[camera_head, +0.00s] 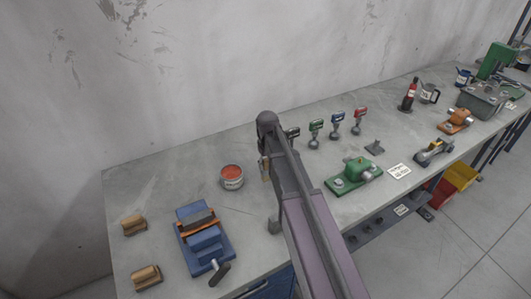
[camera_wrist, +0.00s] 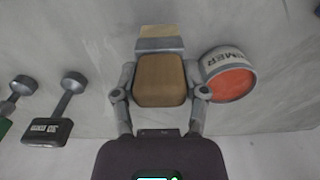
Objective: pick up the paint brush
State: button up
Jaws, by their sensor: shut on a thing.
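The paint brush shows in the wrist view with a brown wooden handle (camera_wrist: 160,80), a grey metal band and pale bristles pointing toward the top of the picture. My gripper (camera_wrist: 160,88) has one finger on each side of the handle and is shut on it. In the head view a small tan part of the brush (camera_head: 265,172) shows beside my arm. There my gripper is mostly hidden by the arm. I cannot tell whether the brush touches the bench.
A can of red paint (camera_head: 232,177) stands close to the brush, also in the wrist view (camera_wrist: 231,84). A blue vise (camera_head: 206,243) and wooden blocks (camera_head: 134,225) are left. The bench (camera_head: 165,175) is bare at back left.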

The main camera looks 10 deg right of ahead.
jog(key=s, duration=0.6)
jog(key=shift+s+r, duration=0.15)
jog(key=shift+r, duration=0.15)
jog(key=shift+s, duration=0.1)
dwell(1.3)
dwell(0.4)
notch_tip(320, 180, up, 7)
jog(key=p, duration=0.7)
